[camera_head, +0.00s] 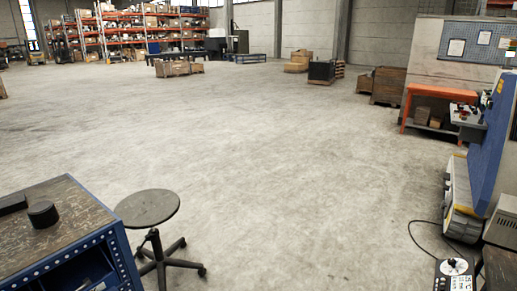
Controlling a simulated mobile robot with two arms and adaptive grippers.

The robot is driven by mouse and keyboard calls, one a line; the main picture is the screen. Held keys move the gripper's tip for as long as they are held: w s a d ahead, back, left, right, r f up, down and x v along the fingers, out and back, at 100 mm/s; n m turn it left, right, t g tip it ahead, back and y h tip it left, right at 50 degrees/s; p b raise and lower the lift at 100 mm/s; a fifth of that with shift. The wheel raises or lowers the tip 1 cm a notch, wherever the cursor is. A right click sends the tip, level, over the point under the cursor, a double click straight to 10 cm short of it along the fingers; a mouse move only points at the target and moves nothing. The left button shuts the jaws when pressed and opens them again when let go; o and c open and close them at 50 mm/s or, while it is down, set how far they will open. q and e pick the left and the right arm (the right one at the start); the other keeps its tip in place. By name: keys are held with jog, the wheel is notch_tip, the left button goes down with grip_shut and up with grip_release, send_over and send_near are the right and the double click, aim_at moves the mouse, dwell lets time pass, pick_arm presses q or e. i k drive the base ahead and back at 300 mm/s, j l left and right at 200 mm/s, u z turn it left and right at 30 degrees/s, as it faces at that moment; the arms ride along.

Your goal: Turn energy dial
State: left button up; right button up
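No part that I can identify for certain as the energy dial shows. A small panel (456,279) with black and white markings is at the bottom right edge of the head view. A round white disc (455,266) with a dark piece on it sits on this panel; I cannot tell whether it is a dial. The panel is cut off by the lower picture edge. Neither my left nor my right gripper is in view.
A blue workbench (60,205) with a short black cylinder (43,214) stands at the lower left, beside a round stool (148,207). A tall blue panel (495,140) and a dark cable (425,243) are at the right. The middle floor (290,160) is clear.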

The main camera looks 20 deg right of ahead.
aim_at(451, 262)
jog(key=i+z, duration=0.25)
jog(key=z, duration=0.15)
jog(key=i+z, duration=0.4)
jog(key=i+j+z, duration=0.1)
jog(key=z, duration=0.3)
jog(key=i+j, duration=0.05)
